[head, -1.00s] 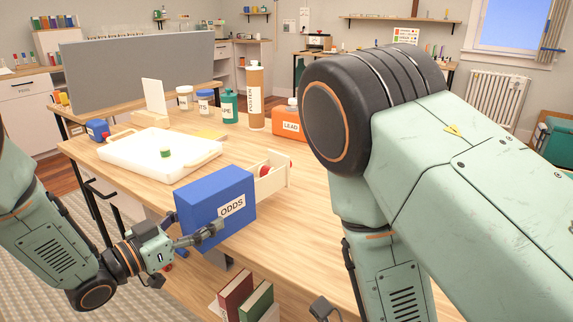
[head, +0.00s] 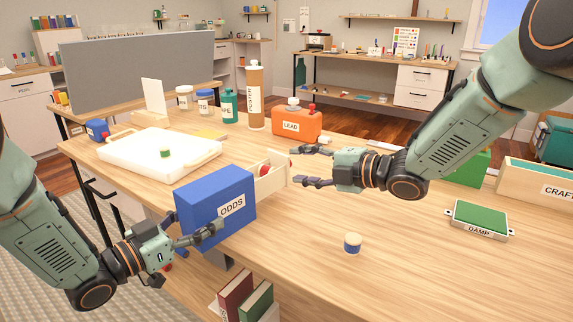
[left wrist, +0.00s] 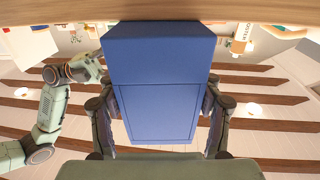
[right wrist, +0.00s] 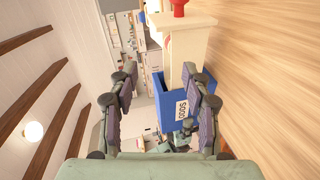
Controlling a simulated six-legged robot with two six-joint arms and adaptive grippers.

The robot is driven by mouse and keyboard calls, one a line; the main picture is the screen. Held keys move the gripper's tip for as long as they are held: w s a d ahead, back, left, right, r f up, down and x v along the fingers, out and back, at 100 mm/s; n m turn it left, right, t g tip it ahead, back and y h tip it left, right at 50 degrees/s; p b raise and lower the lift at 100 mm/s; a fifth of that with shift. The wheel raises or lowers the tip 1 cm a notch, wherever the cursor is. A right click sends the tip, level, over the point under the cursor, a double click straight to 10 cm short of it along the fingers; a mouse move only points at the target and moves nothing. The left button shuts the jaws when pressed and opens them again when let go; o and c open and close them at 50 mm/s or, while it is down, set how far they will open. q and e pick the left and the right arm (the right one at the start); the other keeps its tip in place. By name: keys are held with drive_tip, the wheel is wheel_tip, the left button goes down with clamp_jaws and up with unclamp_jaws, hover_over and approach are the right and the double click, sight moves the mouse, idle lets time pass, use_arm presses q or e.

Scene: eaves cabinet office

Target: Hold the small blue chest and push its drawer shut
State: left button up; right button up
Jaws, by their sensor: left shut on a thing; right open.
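The small blue chest (head: 206,205), labelled ODDS, stands on the table near its front edge. Its cream drawer (head: 272,182) is pulled out to the right, with a red knob (right wrist: 179,8) on its front. My left gripper (head: 200,235) is shut on the chest, and its fingers flank the blue body (left wrist: 157,85) in the left wrist view. My right gripper (head: 312,167) is open and empty, just right of the drawer front. In the right wrist view the drawer (right wrist: 188,42) lies ahead of the open fingers (right wrist: 161,108).
A white tray (head: 118,160) lies behind the chest. An orange LEAD container (head: 297,123) stands behind the right gripper. The front middle table is mostly clear.

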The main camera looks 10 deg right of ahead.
sight(286, 164)
drive_tip(key=w+d+r+m+t+h, duration=0.1)
drive_tip(key=w+d+r+m, duration=0.15)
drive_tip(key=d, duration=0.25)
drive_tip(key=f, duration=0.1)
drive_tip(key=f+n, duration=0.1)
drive_tip(key=f, duration=0.1)
drive_tip(key=f+n, duration=0.1)
drive_tip(key=f, duration=0.1)
drive_tip(key=shift+d+f+n, duration=0.1)
drive_tip(key=shift+d+n, duration=0.15)
drive_tip(key=shift+d, duration=0.05)
drive_tip(key=x, duration=1.2)
drive_tip(key=shift+c, duration=0.3)
drive_tip(key=shift+d, duration=0.1)
clamp_jaws()
